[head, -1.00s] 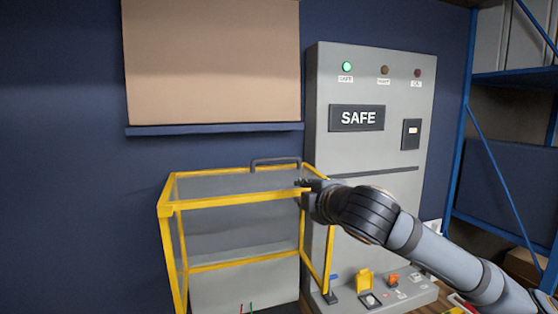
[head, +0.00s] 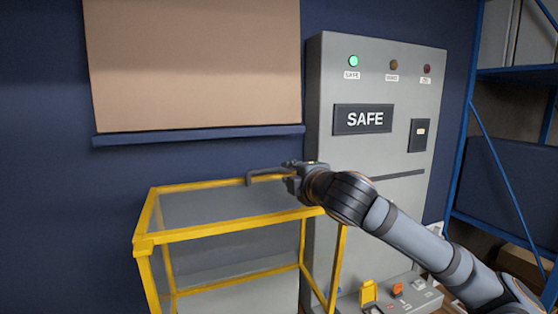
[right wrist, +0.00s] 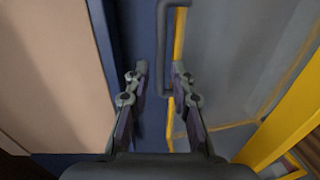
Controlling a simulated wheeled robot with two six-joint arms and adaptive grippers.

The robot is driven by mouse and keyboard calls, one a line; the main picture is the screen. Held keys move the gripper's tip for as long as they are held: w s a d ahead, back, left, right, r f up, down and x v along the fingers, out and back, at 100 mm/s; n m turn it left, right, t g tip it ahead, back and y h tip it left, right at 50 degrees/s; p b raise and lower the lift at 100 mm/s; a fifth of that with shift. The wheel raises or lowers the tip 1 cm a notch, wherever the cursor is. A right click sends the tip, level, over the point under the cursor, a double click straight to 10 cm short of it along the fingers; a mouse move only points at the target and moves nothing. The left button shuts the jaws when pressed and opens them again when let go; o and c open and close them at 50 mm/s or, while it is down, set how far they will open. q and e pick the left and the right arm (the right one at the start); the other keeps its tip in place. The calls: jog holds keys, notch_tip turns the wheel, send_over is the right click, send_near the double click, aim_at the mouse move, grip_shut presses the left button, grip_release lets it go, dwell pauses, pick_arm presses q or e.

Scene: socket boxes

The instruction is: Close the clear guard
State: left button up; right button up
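The clear guard (head: 220,205) is a box of see-through panels in a yellow frame, standing in front of the grey cabinet. Its dark handle (head: 249,179) is at the far edge of the top panel. My right gripper (head: 287,166) is at the right end of this handle. In the right wrist view my right gripper (right wrist: 159,66) is open, and the handle (right wrist: 162,50) shows between its fingertips, closer to the right finger. I cannot tell whether a finger touches it. My left gripper is not in view.
The grey cabinet (head: 375,90) has a green light lit and a SAFE sign. A console (head: 408,292) with a yellow and an orange control stands low at its front. A tan board (head: 190,65) with a blue ledge (head: 200,137) is on the wall. Blue shelving (head: 500,215) is at the right.

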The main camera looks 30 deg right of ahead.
aim_at(280, 170)
jog(key=p+x, duration=0.1)
jog(key=x, duration=0.1)
jog(key=p+x, duration=0.1)
jog(key=x, duration=0.1)
jog(key=shift+r, duration=0.2)
jog(key=shift+p+x, duration=1)
jog(key=shift+x, duration=0.2)
jog(key=shift+w+d+f, duration=0.1)
jog(key=shift+w+f, duration=0.1)
jog(key=shift+w, duration=0.1)
jog(key=shift+w+p, duration=0.25)
jog(key=shift+p, duration=0.15)
jog(key=shift+w+d+f, duration=0.15)
jog(key=shift+w+f, duration=0.1)
grip_shut()
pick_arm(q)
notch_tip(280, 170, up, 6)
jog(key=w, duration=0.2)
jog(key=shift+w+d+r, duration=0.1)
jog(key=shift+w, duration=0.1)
